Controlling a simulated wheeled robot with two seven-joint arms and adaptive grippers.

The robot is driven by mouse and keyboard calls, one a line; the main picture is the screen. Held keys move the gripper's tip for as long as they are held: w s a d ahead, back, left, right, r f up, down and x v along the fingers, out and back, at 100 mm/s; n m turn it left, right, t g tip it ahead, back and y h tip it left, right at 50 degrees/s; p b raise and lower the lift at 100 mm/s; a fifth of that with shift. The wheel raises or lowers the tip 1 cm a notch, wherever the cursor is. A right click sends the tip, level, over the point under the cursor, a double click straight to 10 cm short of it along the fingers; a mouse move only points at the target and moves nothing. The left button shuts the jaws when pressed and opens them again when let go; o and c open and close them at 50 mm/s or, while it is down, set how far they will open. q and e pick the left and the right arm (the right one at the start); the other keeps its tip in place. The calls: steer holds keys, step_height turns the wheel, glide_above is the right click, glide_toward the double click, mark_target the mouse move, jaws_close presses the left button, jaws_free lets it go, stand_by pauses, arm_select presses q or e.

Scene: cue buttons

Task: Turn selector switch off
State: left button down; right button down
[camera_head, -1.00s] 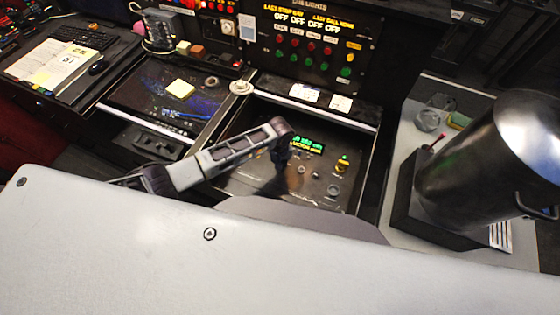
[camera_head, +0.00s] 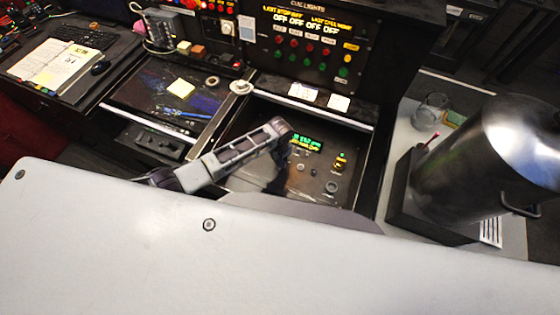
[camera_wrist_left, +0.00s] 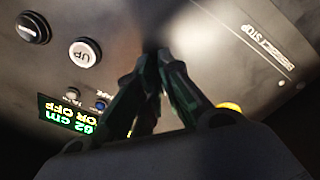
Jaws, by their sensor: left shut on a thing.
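The control panel (camera_head: 316,184) is a dark plate sunk in the desk; it also shows close up in the left wrist view (camera_wrist_left: 215,75). My left gripper (camera_head: 276,186) points down at its left part. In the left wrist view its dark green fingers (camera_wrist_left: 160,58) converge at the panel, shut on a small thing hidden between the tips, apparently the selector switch. I cannot see which way the switch points. A white UP button (camera_wrist_left: 84,52) and a round black button (camera_wrist_left: 33,27) lie left of the fingers. My right gripper is not in view.
A green-lit display (camera_head: 307,143) and a yellow emergency-stop button (camera_head: 341,161) are on the panel near the gripper. A cue-lights board (camera_head: 310,50) rises behind.

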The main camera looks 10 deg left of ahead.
arm_select(q)
steer(key=c, duration=1.6)
jaws_free()
steer(key=shift+r, duration=0.15)
step_height(320, 180, up, 12)
steer(key=shift+f, duration=0.2)
